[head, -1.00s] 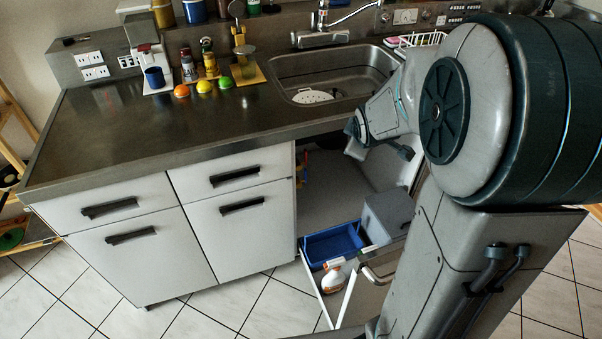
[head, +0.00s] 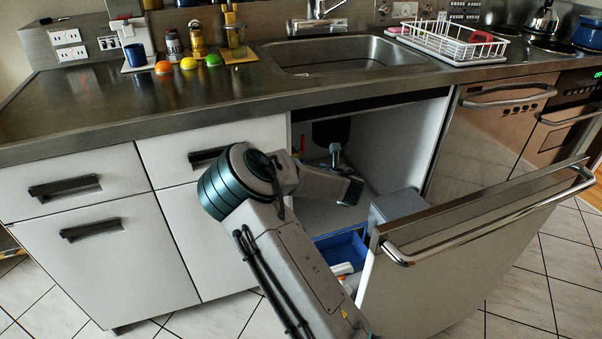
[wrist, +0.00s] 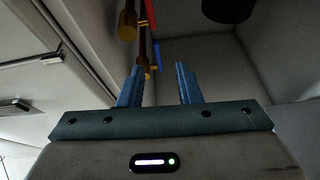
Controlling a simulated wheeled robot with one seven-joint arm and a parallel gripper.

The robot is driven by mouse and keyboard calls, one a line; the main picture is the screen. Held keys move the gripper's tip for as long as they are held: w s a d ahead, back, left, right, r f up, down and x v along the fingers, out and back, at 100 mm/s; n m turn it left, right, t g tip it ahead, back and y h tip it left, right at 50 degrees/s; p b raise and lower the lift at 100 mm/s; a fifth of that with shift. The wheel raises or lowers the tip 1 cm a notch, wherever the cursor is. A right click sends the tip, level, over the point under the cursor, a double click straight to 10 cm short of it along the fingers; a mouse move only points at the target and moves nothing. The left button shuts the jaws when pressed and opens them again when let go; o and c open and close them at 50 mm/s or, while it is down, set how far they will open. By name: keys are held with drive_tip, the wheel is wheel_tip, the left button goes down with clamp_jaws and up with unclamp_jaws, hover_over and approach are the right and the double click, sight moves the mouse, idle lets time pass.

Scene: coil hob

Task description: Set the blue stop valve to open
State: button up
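The blue stop valve (wrist: 157,54) shows in the wrist view as a narrow blue lever beside a thin brass pipe. It lies beyond and between my fingertips, with a visible gap; I cannot tell whether its lever lies along or across its pipe. A red lever (wrist: 151,14) is above it on the brass pipework (wrist: 128,25). My gripper (wrist: 159,68) has its two blue fingers apart with nothing between them. In the head view my arm reaches into the open sink cabinet, where the blue valve cannot be made out.
The pulled-out cabinet front (head: 470,250) with its steel handle stands right of my arm. A blue bin (head: 342,246) and a grey box (head: 398,206) sit behind it. A dark round part (wrist: 230,8) hangs at the wrist view's top.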

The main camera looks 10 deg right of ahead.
drive_tip(key=b+x, duration=0.2)
drive_tip(key=x, duration=1.2)
drive_tip(key=shift+a+f+n, duration=0.2)
drive_tip(key=shift+a+n, duration=0.1)
drive_tip(key=shift+a, duration=0.05)
drive_tip(key=shift+s, duration=0.1)
clamp_jaws()
